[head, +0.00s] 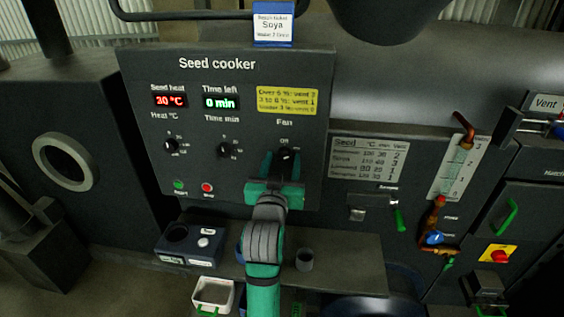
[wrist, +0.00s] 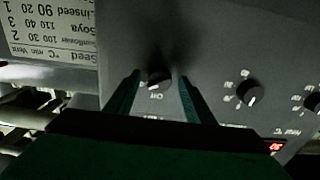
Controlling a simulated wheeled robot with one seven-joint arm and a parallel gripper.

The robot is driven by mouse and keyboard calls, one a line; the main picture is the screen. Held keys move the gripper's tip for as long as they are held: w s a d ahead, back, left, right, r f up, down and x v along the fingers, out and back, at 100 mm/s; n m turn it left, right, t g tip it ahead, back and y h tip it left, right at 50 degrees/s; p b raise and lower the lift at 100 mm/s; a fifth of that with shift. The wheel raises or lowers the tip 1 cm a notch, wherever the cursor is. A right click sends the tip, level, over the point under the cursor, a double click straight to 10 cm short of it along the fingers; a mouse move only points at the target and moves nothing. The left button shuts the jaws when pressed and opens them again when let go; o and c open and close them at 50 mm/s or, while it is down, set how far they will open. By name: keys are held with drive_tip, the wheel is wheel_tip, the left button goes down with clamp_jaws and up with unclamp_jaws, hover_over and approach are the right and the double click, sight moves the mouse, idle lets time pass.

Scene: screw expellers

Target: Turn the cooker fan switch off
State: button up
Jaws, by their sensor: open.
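The fan switch is a round black knob (head: 286,154) under the word Fan at the lower right of the seed cooker panel (head: 230,130). It also shows in the wrist view (wrist: 159,76), where the panel appears upside down. A pale mark on the knob appears to face the Off label. My green gripper (head: 283,161) is in front of the panel with its fingers open, one on each side of the knob. In the wrist view the open fingers (wrist: 159,82) flank the knob with visible gaps; contact cannot be told. The gripper hides the panel below the knob.
Heat (head: 171,146) and time (head: 224,149) knobs sit left of the fan knob. Green start (head: 179,185) and red stop (head: 207,188) buttons lie below them. A seed chart (head: 368,160) is to the right. A shelf (head: 345,262) with small items runs below.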

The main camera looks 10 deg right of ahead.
drive_tip(key=c, duration=1.1)
drive_tip(key=shift+o, duration=0.2)
drive_tip(key=shift+d, duration=0.1)
drive_tip(key=shift+w+n, duration=0.1)
drive_tip(key=shift+n, duration=0.6)
drive_tip(key=shift+d+n, duration=0.15)
drive_tip(key=shift+n, duration=0.65)
drive_tip(key=n, duration=0.3)
drive_tip(key=shift+n, duration=0.3)
drive_tip(key=n, duration=0.3)
drive_tip(key=shift+n, duration=1.3)
